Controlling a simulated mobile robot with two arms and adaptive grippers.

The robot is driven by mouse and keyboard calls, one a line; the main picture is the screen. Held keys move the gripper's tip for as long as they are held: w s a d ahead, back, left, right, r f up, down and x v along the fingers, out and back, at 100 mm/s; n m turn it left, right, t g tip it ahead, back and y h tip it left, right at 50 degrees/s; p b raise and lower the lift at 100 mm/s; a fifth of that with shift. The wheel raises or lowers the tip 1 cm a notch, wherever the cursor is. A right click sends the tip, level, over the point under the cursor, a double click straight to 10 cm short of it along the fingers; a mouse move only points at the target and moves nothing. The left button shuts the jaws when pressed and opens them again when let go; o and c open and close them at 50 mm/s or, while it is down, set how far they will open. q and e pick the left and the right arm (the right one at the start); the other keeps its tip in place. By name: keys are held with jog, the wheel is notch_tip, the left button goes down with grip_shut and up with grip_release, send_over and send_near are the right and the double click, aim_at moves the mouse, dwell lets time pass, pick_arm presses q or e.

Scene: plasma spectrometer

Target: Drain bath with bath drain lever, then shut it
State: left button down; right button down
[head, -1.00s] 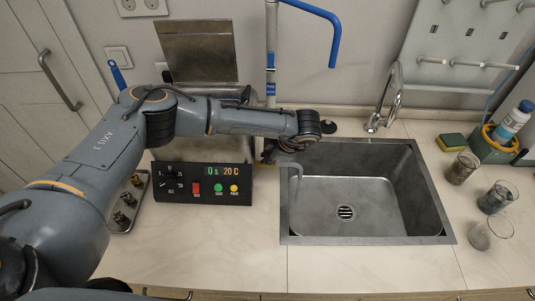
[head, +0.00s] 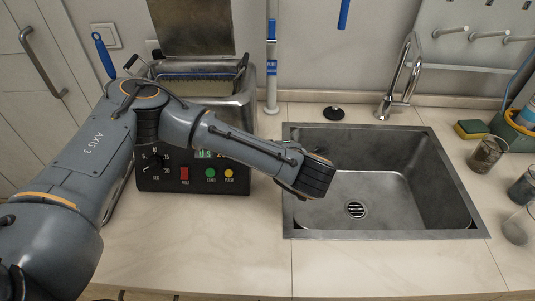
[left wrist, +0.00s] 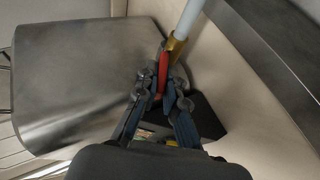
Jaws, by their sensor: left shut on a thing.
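The bath (head: 243,100) is a metal box behind my left forearm in the head view, with its lid (head: 190,25) standing up. Its metal side also shows in the left wrist view (left wrist: 80,75). The bath drain lever (left wrist: 163,72) is a thin red handle beside a brass valve (left wrist: 176,46) on a pale pipe (left wrist: 189,16). My left gripper (left wrist: 161,90) is shut on the lever, with its fingers on either side. In the head view my wrist hides this gripper, the lever and the valve. My right gripper is not in view.
A control box (head: 165,185) with coloured buttons stands before the bath. The sink (head: 380,233) lies to the right with a tall tap (head: 402,75) behind it. A sponge (head: 471,128) and several beakers stand at the far right. The front counter is clear.

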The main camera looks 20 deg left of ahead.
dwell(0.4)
pick_arm(q)
jog(key=c, duration=1.4)
grip_release()
jog(key=shift+c, duration=0.2)
jog(key=shift+s+d, duration=0.1)
jog(key=v, duration=1.1)
jog(key=shift+s+d+r, duration=0.15)
jog(key=shift+s+d, duration=0.15)
